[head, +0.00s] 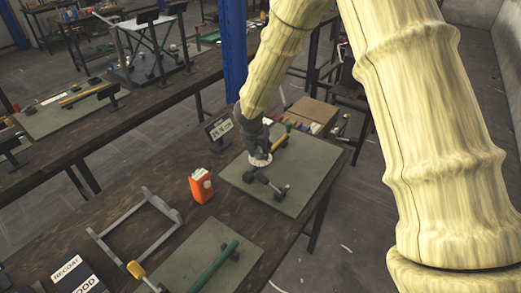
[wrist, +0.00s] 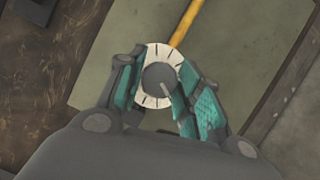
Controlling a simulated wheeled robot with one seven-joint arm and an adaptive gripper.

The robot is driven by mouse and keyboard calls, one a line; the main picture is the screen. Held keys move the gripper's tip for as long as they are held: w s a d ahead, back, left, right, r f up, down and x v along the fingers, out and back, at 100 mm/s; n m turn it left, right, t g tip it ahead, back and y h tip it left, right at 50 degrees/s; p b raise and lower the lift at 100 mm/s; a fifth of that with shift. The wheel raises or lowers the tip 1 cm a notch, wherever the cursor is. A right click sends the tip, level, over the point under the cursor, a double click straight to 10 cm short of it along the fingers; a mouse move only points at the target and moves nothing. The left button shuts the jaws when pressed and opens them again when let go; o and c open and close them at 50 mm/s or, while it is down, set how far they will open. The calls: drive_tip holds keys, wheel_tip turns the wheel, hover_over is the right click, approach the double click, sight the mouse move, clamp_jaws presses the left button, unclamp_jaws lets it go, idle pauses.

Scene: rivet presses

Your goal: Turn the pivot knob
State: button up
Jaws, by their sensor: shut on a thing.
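The pivot knob (wrist: 158,76) is a round grey knob with a light pointer mark, set on a white dial (wrist: 151,50) with dark ticks. My gripper (wrist: 153,91) has its teal-padded fingers on either side of the knob in the wrist view, shut on it. In the head view my gripper (head: 260,148) reaches down to the white dial (head: 259,161) at the far part of a green mat (head: 305,196). The fingers hide part of the dial, and the head view is too small to show the grip.
A yellow bar (wrist: 187,20) runs up from the dial. A dark rod with round ends (head: 266,185) lies on the mat nearby. An orange box (head: 201,186), a grey frame (head: 138,228) and a sign (head: 219,130) stand on the table to the left.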

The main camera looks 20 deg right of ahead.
drive_tip(key=shift+a+r+m, duration=0.1)
drive_tip(key=shift+r+m, duration=0.05)
drive_tip(key=shift+m, duration=0.15)
drive_tip(key=shift+w+r+m+g+h+p, duration=0.1)
drive_tip(key=shift+m+g+h+p, duration=0.2)
drive_tip(key=shift+m+p, duration=0.65)
drive_tip(key=m+g+p, duration=0.1)
drive_tip(key=m, duration=0.2)
drive_tip(key=shift+a+m+h+p, duration=0.1)
drive_tip(key=shift+m+h+p, duration=0.15)
drive_tip(key=shift+h+p, duration=0.05)
drive_tip(key=m+g, duration=0.1)
drive_tip(key=m, duration=0.2)
drive_tip(key=shift+w+m+p, duration=0.15)
drive_tip(key=shift+m+p, duration=0.15)
drive_tip(key=shift+p, duration=0.05)
drive_tip(key=m+g, duration=0.2)
drive_tip(key=m, duration=0.1)
drive_tip(key=shift+w+m, duration=0.1)
drive_tip(key=shift+m, duration=0.3)
drive_tip(key=m+g, duration=0.1)
drive_tip(key=m, duration=0.4)
drive_tip(key=shift+w+g+y, duration=0.1)
drive_tip(key=shift+g+y, duration=0.3)
drive_tip(key=m+g+y+b, duration=0.1)
drive_tip(key=m, duration=0.4)
drive_tip(key=shift+w, duration=0.1)
drive_tip(key=shift+d, duration=0.2)
